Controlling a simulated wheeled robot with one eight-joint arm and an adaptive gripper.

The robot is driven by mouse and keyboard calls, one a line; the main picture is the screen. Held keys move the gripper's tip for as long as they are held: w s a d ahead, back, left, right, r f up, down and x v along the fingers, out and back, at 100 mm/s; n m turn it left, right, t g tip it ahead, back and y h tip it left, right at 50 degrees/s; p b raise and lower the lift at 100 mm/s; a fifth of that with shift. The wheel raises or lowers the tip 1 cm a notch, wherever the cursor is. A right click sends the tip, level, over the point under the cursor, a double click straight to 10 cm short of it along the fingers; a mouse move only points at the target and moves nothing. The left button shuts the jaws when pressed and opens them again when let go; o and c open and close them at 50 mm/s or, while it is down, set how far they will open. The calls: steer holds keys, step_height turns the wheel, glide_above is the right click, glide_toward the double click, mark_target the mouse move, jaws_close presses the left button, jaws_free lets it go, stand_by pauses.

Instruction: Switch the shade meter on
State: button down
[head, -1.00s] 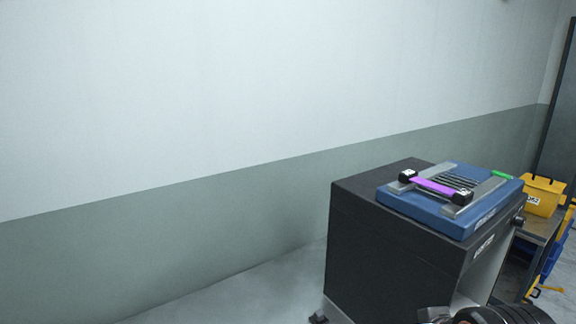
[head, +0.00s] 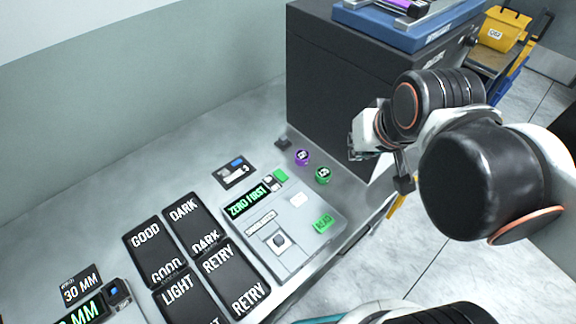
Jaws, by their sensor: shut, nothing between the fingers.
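The shade meter (head: 297,232) is a flat light-grey box on the bench in the head view. Its display (head: 249,201) is lit with green letters reading "ZERO FIRST". A dark square control (head: 279,241) sits on a white plate on its front part, and a green READ button (head: 323,222) is at its right. My gripper (head: 357,149) is up and to the right of the meter, near the dark cabinet, apart from the meter. It is shut and empty; its fingertips are small and partly hidden by my wrist.
Black bins (head: 153,247) marked GOOD, DARK, LIGHT and RETRY lie left of the meter. Purple (head: 302,157) and green (head: 323,175) round pieces sit behind it. A dark cabinet (head: 335,85) bears a blue device (head: 400,27). A 30 MM gauge is at lower left.

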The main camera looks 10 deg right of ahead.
steer(key=w+a+m+g+p, duration=0.2)
steer(key=w+a+m+g, duration=0.15)
steer(key=w+a, duration=0.35)
steer(key=m+g+p, duration=0.2)
steer(key=m+g, duration=0.1)
steer(key=m, duration=0.4)
glide_above(287, 175)
steer(key=shift+n, duration=0.25)
step_height(287, 175, down, 6)
steer(key=shift+w+r, duration=0.1)
step_height(287, 175, down, 14)
steer(key=b, duration=0.4)
steer(key=shift+b, duration=0.3)
